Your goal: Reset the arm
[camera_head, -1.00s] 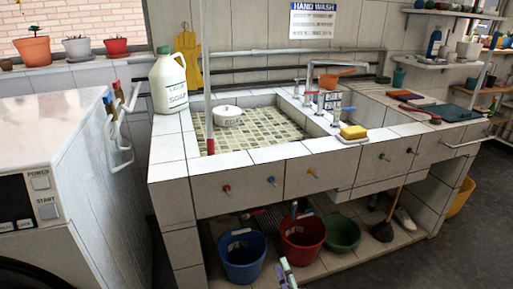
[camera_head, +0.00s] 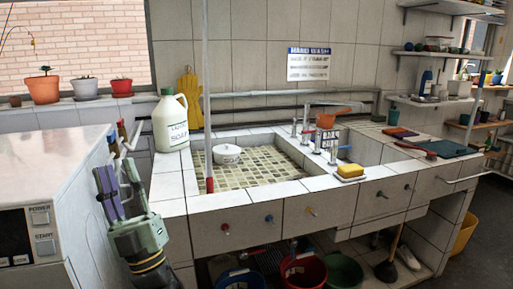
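My gripper (camera_head: 119,170) is raised at the lower left with its fingers pointing up. Its body is green-grey with purple finger pads and a yellow ring at the wrist. The two fingers stand apart and nothing shows between them. In the picture it overlaps the right side of the white washing machine (camera_head: 50,170) and the left end of the tiled sink counter (camera_head: 172,187). I cannot tell whether it touches either. The rest of my arm is below the picture.
A white soap jug (camera_head: 170,125) stands on the counter's left corner. A vertical pole (camera_head: 206,90) rises at the basin's front left. A lidded white pot (camera_head: 227,154) sits in the basin. A yellow sponge (camera_head: 350,172) lies near the front edge. Buckets, including a red one (camera_head: 303,272), stand below.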

